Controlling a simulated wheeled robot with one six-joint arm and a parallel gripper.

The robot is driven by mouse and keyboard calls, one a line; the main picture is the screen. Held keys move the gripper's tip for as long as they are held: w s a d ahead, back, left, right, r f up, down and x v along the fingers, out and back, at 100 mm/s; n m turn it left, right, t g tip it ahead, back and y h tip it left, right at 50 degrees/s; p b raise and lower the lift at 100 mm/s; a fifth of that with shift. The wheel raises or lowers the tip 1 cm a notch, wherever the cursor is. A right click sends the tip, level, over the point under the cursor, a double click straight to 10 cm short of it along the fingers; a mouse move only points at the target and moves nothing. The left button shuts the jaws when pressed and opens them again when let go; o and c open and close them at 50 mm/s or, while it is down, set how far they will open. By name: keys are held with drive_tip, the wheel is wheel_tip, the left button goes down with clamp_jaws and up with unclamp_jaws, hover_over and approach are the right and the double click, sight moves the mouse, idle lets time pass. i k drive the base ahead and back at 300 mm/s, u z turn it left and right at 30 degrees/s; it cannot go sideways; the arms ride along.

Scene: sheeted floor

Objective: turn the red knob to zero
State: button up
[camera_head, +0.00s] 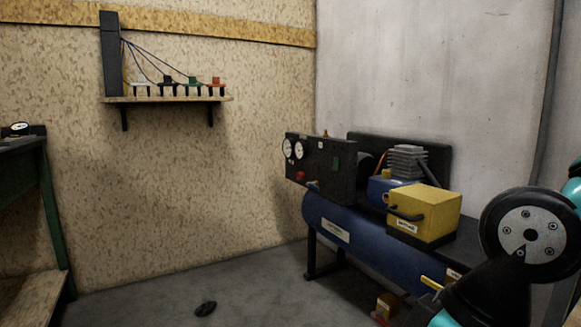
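A small red knob (300,175) sits low on the front of a black control panel (328,173), below two round white gauges (293,149). The panel stands on the left end of a blue compressor tank (350,235). The knob is too small here to read its setting or any marks. A red-topped piece (216,83) also stands on the wall shelf at the upper left, in a row with green, black and white ones. Parts of my arm show at the lower right, well apart from the panel. My gripper is not in view.
A yellow box (435,205) with a dark handle stands on the compressor. The wall shelf (160,100) holds a tall black box with wires. A green-framed bench (48,200) is at the left.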

sight(300, 176)
drive_tip(key=u, duration=0.65)
drive_tip(key=i, duration=0.65)
drive_tip(key=u, duration=1.05)
drive_tip(key=i, duration=1.5)
drive_tip(key=z, duration=0.9)
drive_tip(key=i, duration=0.65)
drive_tip(key=z, duration=0.75)
